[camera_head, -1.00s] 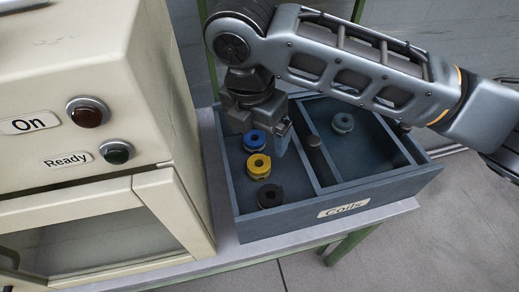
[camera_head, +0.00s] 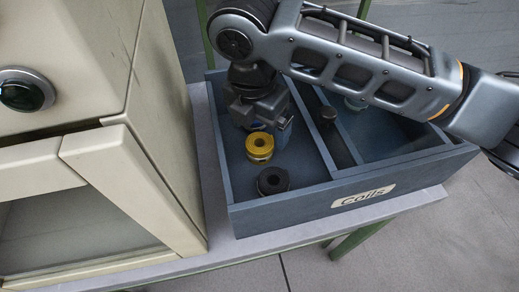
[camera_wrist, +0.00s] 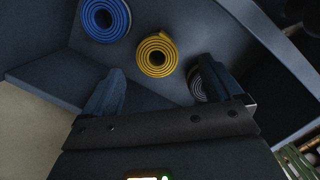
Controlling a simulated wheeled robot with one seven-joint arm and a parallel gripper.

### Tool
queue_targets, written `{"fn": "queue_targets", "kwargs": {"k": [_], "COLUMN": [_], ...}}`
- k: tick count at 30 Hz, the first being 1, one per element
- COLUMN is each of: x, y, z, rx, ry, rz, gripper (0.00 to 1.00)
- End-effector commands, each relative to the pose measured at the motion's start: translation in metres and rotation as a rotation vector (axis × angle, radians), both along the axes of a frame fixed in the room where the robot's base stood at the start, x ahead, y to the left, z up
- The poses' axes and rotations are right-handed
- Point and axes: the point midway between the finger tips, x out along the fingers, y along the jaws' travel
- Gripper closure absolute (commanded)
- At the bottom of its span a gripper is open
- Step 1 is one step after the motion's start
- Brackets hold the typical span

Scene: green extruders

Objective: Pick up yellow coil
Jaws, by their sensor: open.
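The yellow coil (camera_head: 259,147) stands in the left compartment of the blue-grey coils box (camera_head: 283,208), in front of my gripper in the head view. In the wrist view the yellow coil (camera_wrist: 157,55) lies just beyond the fingertips, roughly midway between them, not held. My gripper (camera_wrist: 157,78) is open and empty. In the head view my gripper (camera_head: 270,125) is over the left compartment, its fingers partly hidden behind the yellow coil. The blue coil (camera_wrist: 105,18) shows at the upper left of the wrist view.
A black coil (camera_head: 273,181) sits in front of the yellow one; a dark coil (camera_wrist: 198,88) is partly behind the right finger. A beige machine (camera_head: 165,130) stands close on the left.

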Motion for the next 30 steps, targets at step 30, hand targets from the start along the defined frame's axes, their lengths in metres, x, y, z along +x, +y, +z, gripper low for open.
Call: {"fn": "queue_targets", "kwargs": {"k": [30], "x": [0.008], "y": [0.001], "z": [-0.067], "rx": [-0.001], "ry": [-0.001], "rz": [0.000], "gripper": [0.24]}}
